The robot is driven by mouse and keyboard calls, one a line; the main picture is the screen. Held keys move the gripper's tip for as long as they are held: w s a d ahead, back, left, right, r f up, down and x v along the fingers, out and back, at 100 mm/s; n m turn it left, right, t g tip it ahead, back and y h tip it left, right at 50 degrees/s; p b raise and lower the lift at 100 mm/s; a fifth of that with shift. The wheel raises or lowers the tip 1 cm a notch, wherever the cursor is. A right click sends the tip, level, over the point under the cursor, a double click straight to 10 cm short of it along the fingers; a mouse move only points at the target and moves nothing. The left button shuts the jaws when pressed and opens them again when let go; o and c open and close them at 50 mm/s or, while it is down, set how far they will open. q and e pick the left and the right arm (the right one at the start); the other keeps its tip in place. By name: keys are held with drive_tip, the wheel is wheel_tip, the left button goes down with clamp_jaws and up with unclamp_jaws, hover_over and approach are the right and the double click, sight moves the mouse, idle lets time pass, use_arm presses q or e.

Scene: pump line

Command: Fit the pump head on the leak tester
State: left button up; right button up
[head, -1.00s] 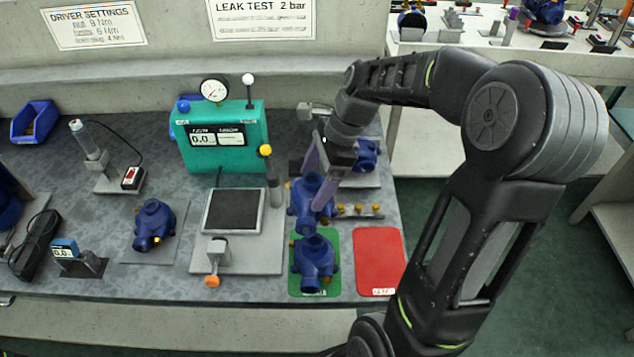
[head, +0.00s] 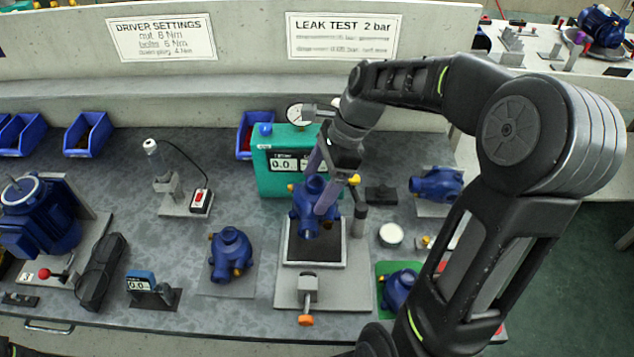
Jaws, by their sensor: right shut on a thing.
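My right gripper (head: 322,185) is shut on a blue pump head (head: 308,210) and holds it over the black pad of the leak tester. The tester has a teal box (head: 272,181) with a display and gauge, and a grey base plate (head: 345,280) with a white-framed pad (head: 318,253). I cannot tell whether the pump head touches the pad. An orange-knobbed clamp (head: 307,300) stands at the front of the base, and a post with a yellow knob (head: 354,180) stands at the pad's right. My arm hides part of the box. My left gripper is not in view.
Another pump head (head: 231,255) sits on a grey plate to the left. One (head: 398,290) is on a green mat (head: 384,268), partly behind my arm, and one (head: 436,184) lies at the back right. A white round cap (head: 391,235) stands right of the tester.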

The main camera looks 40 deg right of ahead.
drive_tip(key=shift+w+f, duration=0.1)
drive_tip(key=shift+f, duration=0.05)
wheel_tip(320, 180, down, 5)
drive_tip(key=b, duration=0.5)
drive_tip(key=shift+f, duration=0.55)
idle(0.7)
drive_tip(key=shift+f, duration=0.6)
idle(1.0)
drive_tip(key=shift+f+b, duration=1.4)
drive_tip(key=shift+f, duration=0.9)
drive_tip(key=o, duration=1.5)
